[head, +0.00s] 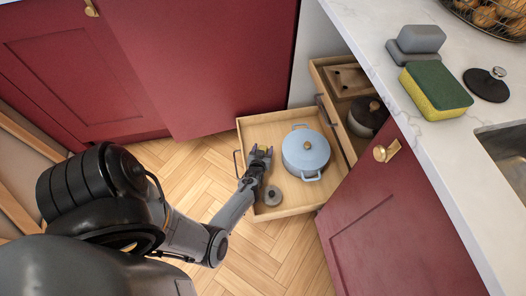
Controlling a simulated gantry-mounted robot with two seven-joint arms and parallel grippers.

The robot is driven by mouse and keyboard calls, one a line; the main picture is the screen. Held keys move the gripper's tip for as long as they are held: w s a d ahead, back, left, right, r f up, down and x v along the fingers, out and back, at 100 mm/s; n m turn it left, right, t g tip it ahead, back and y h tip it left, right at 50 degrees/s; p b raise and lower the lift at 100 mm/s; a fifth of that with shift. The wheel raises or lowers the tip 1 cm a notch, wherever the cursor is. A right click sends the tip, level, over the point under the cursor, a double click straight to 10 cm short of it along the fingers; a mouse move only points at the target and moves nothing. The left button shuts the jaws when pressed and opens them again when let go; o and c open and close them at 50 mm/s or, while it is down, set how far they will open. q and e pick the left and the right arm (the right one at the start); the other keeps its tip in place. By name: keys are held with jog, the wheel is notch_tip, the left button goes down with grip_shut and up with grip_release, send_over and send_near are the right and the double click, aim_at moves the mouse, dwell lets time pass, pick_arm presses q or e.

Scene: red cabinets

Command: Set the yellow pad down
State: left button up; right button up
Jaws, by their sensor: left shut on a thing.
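The yellow pad (455,104), a sponge block with a green top layer, lies flat on the white counter at the upper right. No gripper is near it. My left gripper (262,154) reaches over the left side of the open lower wooden drawer (262,130), left of a blue-grey lidded pot (305,152). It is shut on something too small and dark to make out. A small round grey piece (272,196) shows just below it in the drawer. My right gripper is not in view.
Grey blocks (421,39), a dark round lid (486,84) and a wire basket (490,14) are on the counter. A sink (505,150) is at the right. An upper drawer (321,72) and a red door (395,215) stand open. The wooden floor is clear.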

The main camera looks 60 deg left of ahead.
pick_arm(q)
jog(key=shift+f+b, duration=0.45)
jog(key=shift+f, duration=0.1)
jog(key=o, duration=1.1)
jog(key=shift+c, duration=0.2)
jog(key=shift+r, duration=0.15)
